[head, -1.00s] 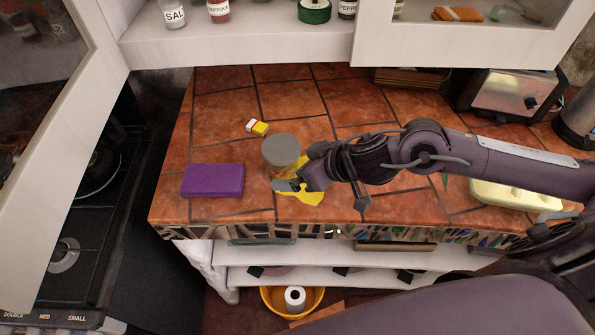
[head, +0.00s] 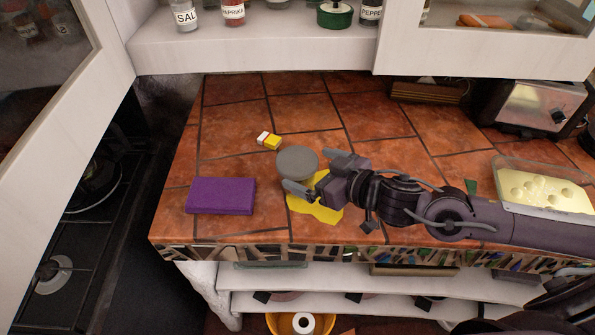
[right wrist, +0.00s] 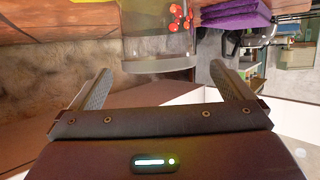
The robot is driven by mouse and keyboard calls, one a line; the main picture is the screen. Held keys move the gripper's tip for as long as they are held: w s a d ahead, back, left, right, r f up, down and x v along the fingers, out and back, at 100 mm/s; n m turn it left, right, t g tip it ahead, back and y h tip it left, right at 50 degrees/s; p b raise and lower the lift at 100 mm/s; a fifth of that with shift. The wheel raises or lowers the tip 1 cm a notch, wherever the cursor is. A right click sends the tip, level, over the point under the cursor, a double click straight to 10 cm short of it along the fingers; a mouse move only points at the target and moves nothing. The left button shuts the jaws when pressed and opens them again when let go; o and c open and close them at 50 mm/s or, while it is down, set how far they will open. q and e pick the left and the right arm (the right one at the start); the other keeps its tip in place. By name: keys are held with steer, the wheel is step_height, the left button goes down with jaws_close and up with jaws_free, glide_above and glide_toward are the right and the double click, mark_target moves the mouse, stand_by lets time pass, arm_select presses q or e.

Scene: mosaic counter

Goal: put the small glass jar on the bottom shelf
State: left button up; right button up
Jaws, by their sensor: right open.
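The small glass jar (head: 297,160) has a grey lid and stands on the counter, on or beside a yellow cloth (head: 318,211). In the right wrist view the clear jar (right wrist: 158,45) shows upside down, with red bits inside. My right gripper (head: 318,174) is open at the jar's right front, its fingers spread on either side of it. In the right wrist view the jar lies ahead, between the fingertips (right wrist: 161,72). Contact cannot be told. The white lower shelves (head: 340,303) show under the counter's front edge, partly cut off by the picture. My left gripper is not in view.
A tray of pale yellow food (head: 541,190) stands at right. The upper cabinet (head: 260,48) overhangs the back. A yellow bowl (head: 290,323) is below.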

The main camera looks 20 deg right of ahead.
mark_target(304, 164)
steer(key=shift+p+x, duration=0.55)
steer(key=shift+x, duration=2.25)
steer(key=shift+d, duration=0.15)
steer(key=c, duration=1)
steer(key=shift+c, duration=1)
steer(key=shift+r, duration=0.15)
